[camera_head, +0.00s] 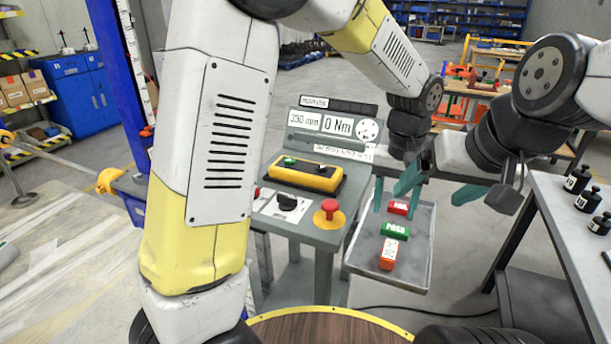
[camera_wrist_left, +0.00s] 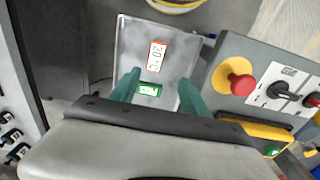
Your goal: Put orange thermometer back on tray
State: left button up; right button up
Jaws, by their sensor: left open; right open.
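The orange thermometer (camera_head: 388,254) lies on the grey metal tray (camera_head: 414,270), toward its front edge. In the left wrist view the thermometer (camera_wrist_left: 157,55) shows a white face reading 20 °C and lies on the bare tray (camera_wrist_left: 133,42). My left gripper (camera_head: 393,195) is open and empty above the tray's back part. In the wrist view its teal fingers (camera_wrist_left: 157,92) stand apart on either side of a green block, with the thermometer beyond their tips. My right gripper (camera_head: 442,198) is open beside the left one, over the tray's right side, partly overlapped in the picture.
A green PASS block (camera_head: 395,230) and a red block (camera_head: 398,207) lie behind the thermometer on the tray. The control console (camera_head: 325,235) with a red stop button (camera_head: 329,207) stands at the left. A table with black weights (camera_head: 577,180) is at the right.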

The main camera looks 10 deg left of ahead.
pick_arm(q)
jog(key=s+a+r+n+t+h, duration=0.1)
jog(key=s+a+r+t, duration=0.2)
jog(key=a, duration=0.9)
jog(key=s+a+r+n+t+h, duration=0.1)
jog(key=s+a+r+t, duration=0.2)
jog(key=s+a+r, duration=0.5)
jog(key=a+r, duration=0.1)
jog(key=a, duration=0.4)
jog(key=shift+s+a+n, duration=0.3)
